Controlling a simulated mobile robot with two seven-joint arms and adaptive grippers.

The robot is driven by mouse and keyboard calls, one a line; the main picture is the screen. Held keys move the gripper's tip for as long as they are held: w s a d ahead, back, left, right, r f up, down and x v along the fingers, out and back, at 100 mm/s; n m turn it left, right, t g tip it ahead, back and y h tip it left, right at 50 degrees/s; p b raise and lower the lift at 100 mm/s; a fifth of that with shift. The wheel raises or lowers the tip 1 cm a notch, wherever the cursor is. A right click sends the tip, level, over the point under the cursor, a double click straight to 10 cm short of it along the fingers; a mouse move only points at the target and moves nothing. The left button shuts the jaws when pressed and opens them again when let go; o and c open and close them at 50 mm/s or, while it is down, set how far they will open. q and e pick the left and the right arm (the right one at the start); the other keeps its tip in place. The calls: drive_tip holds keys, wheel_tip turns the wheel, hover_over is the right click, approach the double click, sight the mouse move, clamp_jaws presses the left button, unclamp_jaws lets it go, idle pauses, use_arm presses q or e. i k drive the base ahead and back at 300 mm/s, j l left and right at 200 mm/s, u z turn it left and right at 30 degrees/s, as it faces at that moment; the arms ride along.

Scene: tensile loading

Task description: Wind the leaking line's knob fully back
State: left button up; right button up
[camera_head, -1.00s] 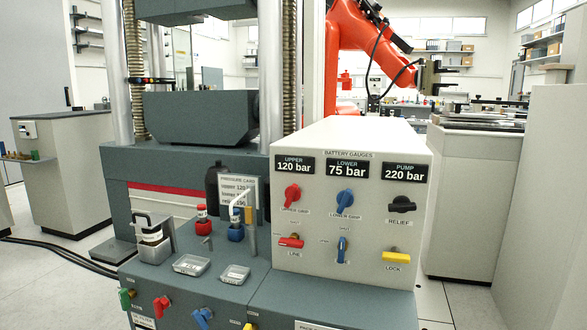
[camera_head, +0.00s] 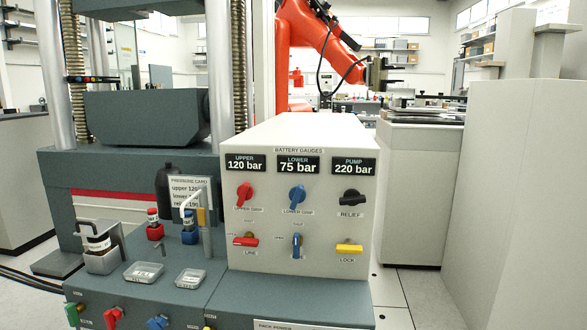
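The battery gauges box (camera_head: 262,139) reads 120 bar for upper, 75 bar for lower and 220 bar for pump. Under the displays are a red upper-grip knob (camera_head: 244,194), a blue lower-grip knob (camera_head: 297,197) and a black relief knob (camera_head: 350,198). Below them, the red line lever (camera_head: 245,241) lies sideways, the blue lever (camera_head: 297,245) stands upright and the yellow lock lever (camera_head: 348,248) lies sideways. A pressure card (camera_head: 189,184) behind is partly hidden; its upper line begins "120". Neither gripper is in view.
A pale cabinet (camera_head: 520,200) stands right, with floor between.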

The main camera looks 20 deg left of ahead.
sight(297, 194)
drive_tip(key=i+l+u, duration=0.5)
drive_tip(key=l, duration=0.25)
drive_tip(key=i+l+u, duration=0.25)
drive_tip(key=l, duration=0.15)
